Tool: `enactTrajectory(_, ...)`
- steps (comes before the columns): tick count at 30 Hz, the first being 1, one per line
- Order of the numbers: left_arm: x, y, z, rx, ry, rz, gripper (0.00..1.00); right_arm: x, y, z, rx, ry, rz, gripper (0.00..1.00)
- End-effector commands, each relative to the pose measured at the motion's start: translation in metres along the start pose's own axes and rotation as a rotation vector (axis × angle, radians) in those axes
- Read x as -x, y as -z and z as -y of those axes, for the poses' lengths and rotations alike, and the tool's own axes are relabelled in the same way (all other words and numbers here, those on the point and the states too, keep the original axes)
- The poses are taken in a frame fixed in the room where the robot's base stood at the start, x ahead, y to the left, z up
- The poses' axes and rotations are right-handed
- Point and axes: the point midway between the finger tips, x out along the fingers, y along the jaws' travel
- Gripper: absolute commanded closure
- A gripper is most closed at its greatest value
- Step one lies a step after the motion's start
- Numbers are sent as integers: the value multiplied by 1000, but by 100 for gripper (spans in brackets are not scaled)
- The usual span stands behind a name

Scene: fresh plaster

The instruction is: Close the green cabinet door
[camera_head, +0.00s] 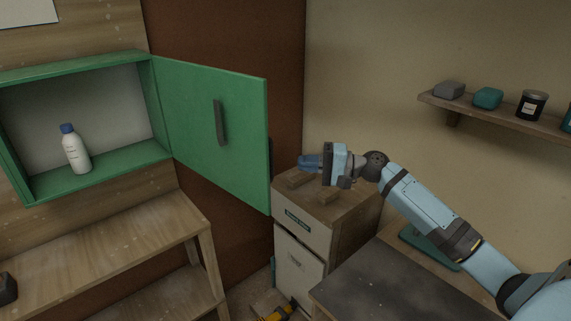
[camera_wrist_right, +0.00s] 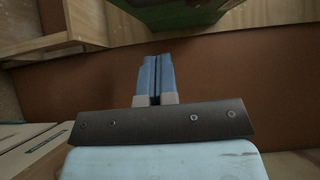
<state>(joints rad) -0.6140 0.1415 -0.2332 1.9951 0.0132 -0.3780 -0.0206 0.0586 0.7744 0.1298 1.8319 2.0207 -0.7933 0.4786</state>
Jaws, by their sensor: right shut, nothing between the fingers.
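The green cabinet (camera_head: 100,60) is mounted on the wood-panelled wall at the left. Its green door (camera_head: 240,125) stands wide open, swung out to the right, with a dark vertical handle (camera_head: 219,122) on the face I see. A white bottle with a blue cap (camera_head: 75,150) stands inside. My right gripper (camera_head: 308,162) is shut and empty, to the right of the door's free edge and apart from it. In the right wrist view the shut fingers (camera_wrist_right: 154,75) point towards a green panel (camera_wrist_right: 170,12) at the top. My left gripper is not in view.
A wooden table (camera_head: 110,245) stands below the cabinet. A small drawer unit (camera_head: 305,235) stands under my right gripper, with wooden blocks on top. A shelf (camera_head: 500,115) with several small items is on the right wall. A dark-topped surface (camera_head: 385,280) lies in front.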

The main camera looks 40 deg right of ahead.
Motion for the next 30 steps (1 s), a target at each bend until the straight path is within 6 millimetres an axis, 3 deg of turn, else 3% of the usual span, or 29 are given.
enactTrajectory(3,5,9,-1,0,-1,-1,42,-25,0,4,1,1,1,100)
enactTrajectory(10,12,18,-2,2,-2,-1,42,-44,-23,2,1,-1,0,100)
enactTrajectory(30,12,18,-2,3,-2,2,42,-48,-29,-1,1,-1,-10,100)
